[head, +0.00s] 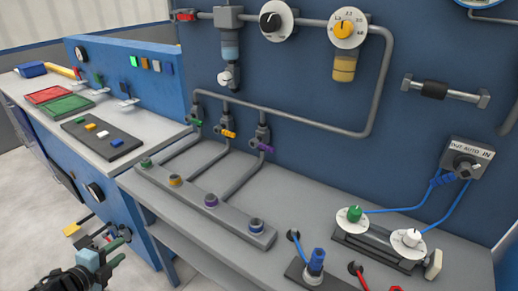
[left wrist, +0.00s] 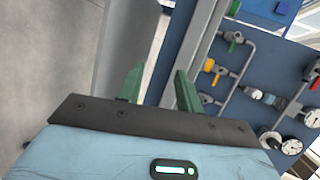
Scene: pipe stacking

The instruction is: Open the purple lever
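The purple lever (head: 265,148) sits on the rightmost of three pipe valves on the blue wall panel, above the bench. It angles down to the right in the head view. I cannot make out its purple colour in the left wrist view. My left gripper (head: 120,246) is at the lower left of the head view, in front of the bench and well apart from the lever. Its green fingers are spread with nothing between them, as the left wrist view also shows (left wrist: 158,82). My right gripper is not in view.
A green lever (head: 196,123) and a yellow lever (head: 228,134) sit on the valves left of the purple one. A grey rail (head: 190,195) with coloured ports lies on the bench below. Two dial units (head: 380,232) stand on the right. A blue partition (head: 125,70) rises on the left.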

